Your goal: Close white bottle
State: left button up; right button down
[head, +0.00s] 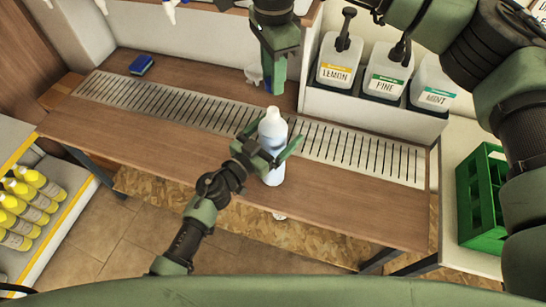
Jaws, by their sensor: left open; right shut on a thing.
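The white bottle (273,173) stands upright near the front edge of the wooden counter, with a pale, narrowing top and a bluish-white body. My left gripper (271,143) is open, with its fingers on either side of the bottle's upper body; I cannot tell whether they touch it. My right gripper (268,78) is above and behind the bottle, pointing down, apart from it. It is shut on a small white piece (253,75), mostly hidden by the fingers; its exact shape is unclear. I cannot tell whether the bottle's mouth is covered.
The counter (160,150) has a slotted metal drain strip (210,119) along it. A blue sponge (141,64) lies at back left. Lemon (337,74), pine (385,84) and mint (433,96) drums stand at back right. A green crate (482,200) is right; yellow bottles (30,205) are left.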

pick_arm(q)
jog(key=shift+w+d, duration=0.25)
jog(key=shift+w, duration=0.05)
jog(key=shift+c, duration=0.3)
grip_shut()
pick_arm(e)
send_over(272, 130)
jog(key=w, duration=0.2)
jog(key=shift+w+d+f, duration=0.1)
jog(key=shift+f, duration=1.15)
jog(key=shift+w+f, duration=0.1)
jog(key=shift+f, duration=1.15)
jog(key=shift+f, duration=0.1)
jog(key=shift+f, duration=0.8)
jog(key=shift+f, duration=0.55)
